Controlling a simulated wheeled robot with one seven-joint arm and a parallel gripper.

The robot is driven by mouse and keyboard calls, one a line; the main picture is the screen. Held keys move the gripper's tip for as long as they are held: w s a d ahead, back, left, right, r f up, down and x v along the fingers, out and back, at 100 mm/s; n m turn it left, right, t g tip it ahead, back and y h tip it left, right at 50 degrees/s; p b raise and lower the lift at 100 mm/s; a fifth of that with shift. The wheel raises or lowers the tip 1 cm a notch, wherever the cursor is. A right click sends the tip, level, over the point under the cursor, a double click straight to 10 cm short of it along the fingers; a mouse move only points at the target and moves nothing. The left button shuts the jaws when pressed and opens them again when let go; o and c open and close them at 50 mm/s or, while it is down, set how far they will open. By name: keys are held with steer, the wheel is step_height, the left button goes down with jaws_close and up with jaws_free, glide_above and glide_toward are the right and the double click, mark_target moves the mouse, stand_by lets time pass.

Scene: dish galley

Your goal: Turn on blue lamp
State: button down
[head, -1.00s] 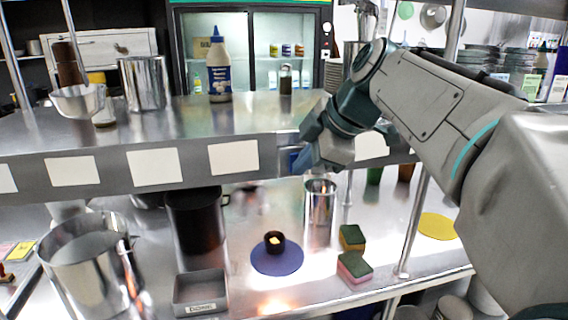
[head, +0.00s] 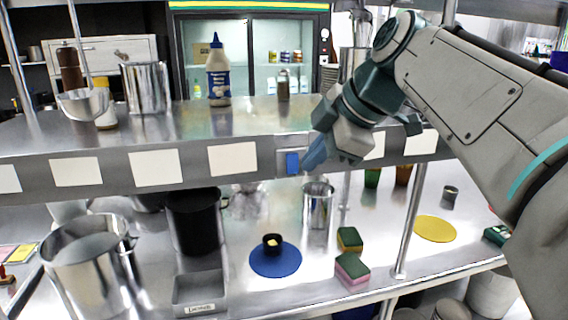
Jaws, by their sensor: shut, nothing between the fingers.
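A small blue rocker switch (head: 292,162) sits in a pale plate on the front edge of the steel shelf. My gripper (head: 314,158) is shut and empty, with its tip just right of the switch. Whether the tip touches the plate I cannot tell. No lamp body is plainly seen; light falls on the counter below the shelf. A blue round mat (head: 276,264) with a small dark cup (head: 272,244) on it lies there, looking bright blue.
The steel shelf (head: 120,140) holds a white glue-like bottle (head: 218,75) and metal containers. Below are a black pot (head: 196,222), a steel cup (head: 318,205), sponges (head: 352,268), a yellow mat (head: 435,229) and a shelf post (head: 411,225).

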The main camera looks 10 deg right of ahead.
steer(key=w+v, duration=0.1)
steer(key=v, duration=0.6)
steer(key=shift+s+d+r, duration=0.25)
steer(key=shift+r, duration=0.25)
steer(key=shift+w+p, duration=0.1)
steer(key=shift+p, duration=0.25)
